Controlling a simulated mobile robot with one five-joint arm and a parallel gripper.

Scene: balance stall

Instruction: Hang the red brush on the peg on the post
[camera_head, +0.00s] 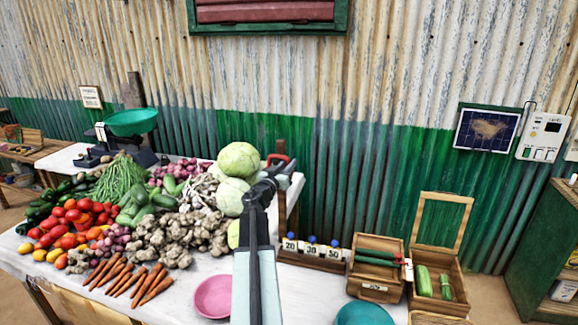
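A brown wooden post (282,212) stands at the back edge of the white-topped table, just right of the cabbages. My arm reaches up from the bottom middle, and my gripper (279,168) is at the upper part of the post. A small red piece (277,157) shows there, at my gripper's tips and against the post. It may be the red brush, but most of its shape is hidden. I cannot tell whether it is gripped or hangs on the post. The peg cannot be made out. The gripper's fingers are too small and overlapped to read.
Cabbages (239,160) sit close left of my gripper, with vegetables heaped beyond. A pink bowl (213,297) lies left of my arm. Right of it are a numbered rack (312,254), a wooden box (376,285) with green rods and an open crate (461,304). A corrugated wall stands behind.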

